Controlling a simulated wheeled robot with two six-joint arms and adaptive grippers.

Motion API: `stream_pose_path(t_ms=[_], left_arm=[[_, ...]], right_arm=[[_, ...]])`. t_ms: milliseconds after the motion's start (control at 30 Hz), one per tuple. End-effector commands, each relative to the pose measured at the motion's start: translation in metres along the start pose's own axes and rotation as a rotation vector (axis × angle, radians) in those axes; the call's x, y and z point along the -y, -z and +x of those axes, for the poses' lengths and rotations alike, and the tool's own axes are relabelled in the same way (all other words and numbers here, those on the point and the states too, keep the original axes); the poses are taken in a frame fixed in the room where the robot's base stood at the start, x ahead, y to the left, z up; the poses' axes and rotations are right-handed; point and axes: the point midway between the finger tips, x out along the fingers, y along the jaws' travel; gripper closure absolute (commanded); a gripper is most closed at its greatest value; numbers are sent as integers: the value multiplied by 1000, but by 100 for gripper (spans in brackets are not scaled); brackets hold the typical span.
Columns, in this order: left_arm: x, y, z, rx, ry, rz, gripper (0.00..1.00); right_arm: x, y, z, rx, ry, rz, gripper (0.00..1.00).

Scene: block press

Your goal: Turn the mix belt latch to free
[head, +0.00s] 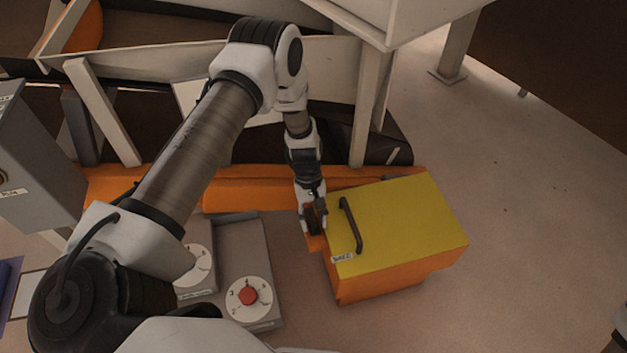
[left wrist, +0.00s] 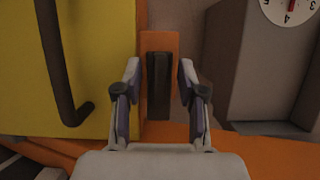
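A dark, bar-shaped latch handle (left wrist: 158,85) stands on a narrow orange bracket (left wrist: 158,40) in the left wrist view. It points straight up and down in that picture. My left gripper (left wrist: 160,92) is open, one finger on each side of the handle, with a visible gap on both sides. In the head view my left gripper (head: 313,218) reaches down at the left side of the yellow-topped orange box (head: 410,220) and mostly hides the handle. Whether this is the mix belt latch cannot be read. My right gripper is not clearly in view.
The yellow lid bears a dark handle (head: 351,225) close to my left gripper. Grey boxes with round white dials stand to the left, one with a red knob (head: 248,295). An orange beam (head: 250,195) runs behind. The floor to the right is clear.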

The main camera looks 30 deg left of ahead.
Motion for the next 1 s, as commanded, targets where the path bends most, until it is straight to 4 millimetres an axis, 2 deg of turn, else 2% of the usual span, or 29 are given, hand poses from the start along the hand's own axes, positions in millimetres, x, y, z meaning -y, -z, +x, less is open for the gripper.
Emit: stream_pose_path(t_ms=[167,267,367,600,700,833,1000], left_arm=[[0,0,-1,0,-1,-1,60],[-1,0,-8,0,-2,-1,60],[-1,0,-26,-2,-4,-1,60],[-1,1,-88,-3,-4,0,60],[-1,0,-107,-1,-3,0,60],[0,0,-119,0,0,0,60],[0,0,-120,0,0,0,60]], right_arm=[[0,0,0,0,0,0,60],[0,0,0,0,0,0,60],[0,0,0,0,0,0,60],[0,0,0,0,0,0,60],[0,0,0,0,0,0,60],[0,0,0,0,0,0,60],[0,0,0,0,0,0,60]])
